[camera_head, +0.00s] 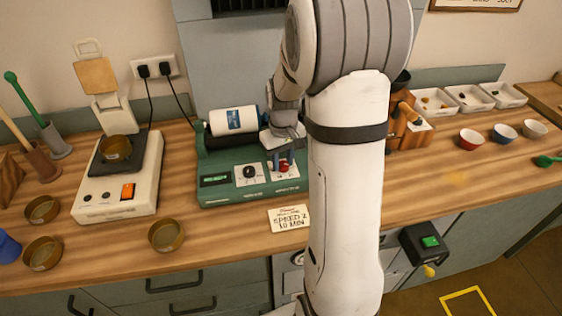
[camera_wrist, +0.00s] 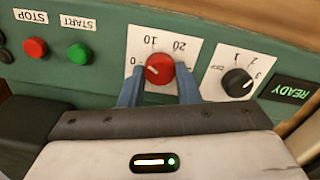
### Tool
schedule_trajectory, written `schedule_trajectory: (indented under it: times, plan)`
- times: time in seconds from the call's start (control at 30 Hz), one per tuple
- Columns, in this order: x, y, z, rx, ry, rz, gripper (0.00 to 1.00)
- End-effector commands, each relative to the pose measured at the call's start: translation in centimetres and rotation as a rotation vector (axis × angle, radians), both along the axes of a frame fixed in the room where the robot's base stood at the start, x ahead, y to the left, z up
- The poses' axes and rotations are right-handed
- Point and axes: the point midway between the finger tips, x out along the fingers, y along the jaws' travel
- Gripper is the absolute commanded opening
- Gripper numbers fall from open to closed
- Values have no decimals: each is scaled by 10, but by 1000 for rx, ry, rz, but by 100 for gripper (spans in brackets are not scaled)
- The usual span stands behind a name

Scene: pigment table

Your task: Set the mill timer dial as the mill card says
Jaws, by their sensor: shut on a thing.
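The green mill (camera_head: 215,165) stands on the bench with a white jar lying on top. Its red timer dial (camera_wrist: 159,69) sits on a white plate marked 0, 10 and 20, upside down in the wrist view; it also shows in the head view (camera_head: 284,168). My gripper (camera_wrist: 160,84) is shut on the red dial, one blue finger on each side. The dial's white mark is small, and I cannot tell its exact setting. The mill card (camera_head: 290,219) lies in front of the mill and reads "SPEED 2, 10 MIN".
The black speed knob (camera_wrist: 237,82) is beside the timer dial, near a green READY display (camera_wrist: 290,91). The green START button (camera_wrist: 79,53) and red STOP button (camera_wrist: 35,47) are on the other side. A hotplate (camera_head: 118,185) and brass dishes stand left; bowls stand right.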

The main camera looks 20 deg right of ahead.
Motion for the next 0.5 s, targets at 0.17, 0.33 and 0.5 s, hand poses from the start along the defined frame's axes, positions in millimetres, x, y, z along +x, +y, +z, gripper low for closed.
schedule_trajectory:
  times: [0.17, 0.33, 0.5]
  plan:
    - [-1, 0, -2, 0, 2, -162, 7]
    - [-1, 0, -2, 0, 2, -302, 7]
    - [-1, 0, -1, 1, 2, -412, 7]
